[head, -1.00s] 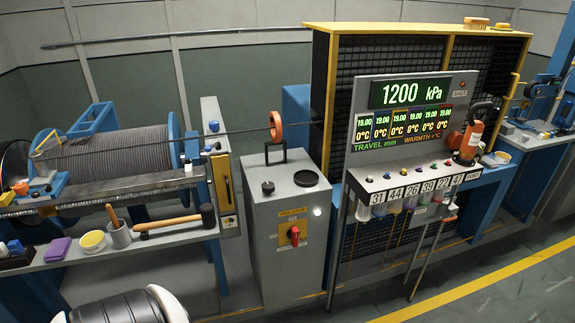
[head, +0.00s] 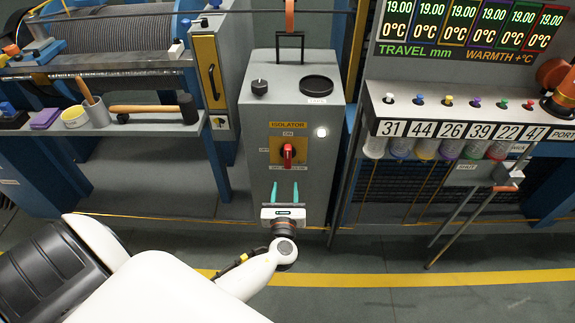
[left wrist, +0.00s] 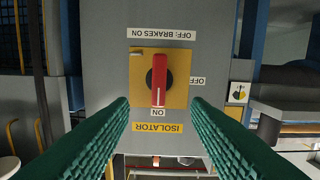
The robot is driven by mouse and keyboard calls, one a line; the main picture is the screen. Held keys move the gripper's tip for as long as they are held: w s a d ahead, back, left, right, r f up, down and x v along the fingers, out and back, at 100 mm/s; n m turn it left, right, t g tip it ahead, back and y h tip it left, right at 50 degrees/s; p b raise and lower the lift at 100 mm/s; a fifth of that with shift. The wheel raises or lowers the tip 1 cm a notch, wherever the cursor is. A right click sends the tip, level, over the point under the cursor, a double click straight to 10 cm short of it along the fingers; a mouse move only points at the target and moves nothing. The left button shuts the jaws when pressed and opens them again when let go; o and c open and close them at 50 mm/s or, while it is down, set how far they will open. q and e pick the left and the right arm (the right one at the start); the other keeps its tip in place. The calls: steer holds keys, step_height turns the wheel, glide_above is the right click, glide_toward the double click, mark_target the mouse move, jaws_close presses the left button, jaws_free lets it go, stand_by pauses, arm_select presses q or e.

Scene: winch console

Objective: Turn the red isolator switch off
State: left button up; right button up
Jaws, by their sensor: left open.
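The red isolator switch (head: 288,155) is a rotary handle on a yellow plate (head: 302,146) on the front of the grey console cabinet. Its handle stands vertical, in line with the ON label. OFF is marked to the side. In the left wrist view the same red switch (left wrist: 158,80) appears upside down, its end with the white line toward ON. My left gripper (head: 285,188) is open, just below the switch in the head view. In the left wrist view the green fingers of my left gripper (left wrist: 160,101) lie apart on either side of the handle's line, holding nothing. My right gripper is not in view.
The cabinet top (head: 255,98) carries a black knob, a dark round dish and a black handle frame. A bench with a mallet (head: 150,109) stands left. A display panel (head: 470,65) with several colored buttons stands right. Floor in front is clear.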

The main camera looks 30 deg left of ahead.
mark_target(287, 155)
arm_select(q)
steer(key=x, duration=0.4)
steer(key=r+x, duration=0.1)
steer(key=x, duration=0.2)
steer(key=r+b+x, duration=0.1)
steer(key=x, duration=0.3)
steer(key=shift+w+a, duration=0.1)
steer(key=shift+w, duration=0.25)
steer(key=shift+w+a+r, duration=0.1)
steer(key=shift+w+a, duration=0.15)
steer(key=shift+w, duration=0.1)
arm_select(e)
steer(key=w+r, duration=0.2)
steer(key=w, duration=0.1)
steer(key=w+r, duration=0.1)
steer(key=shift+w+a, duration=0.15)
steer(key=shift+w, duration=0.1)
arm_select(q)
jaws_close()
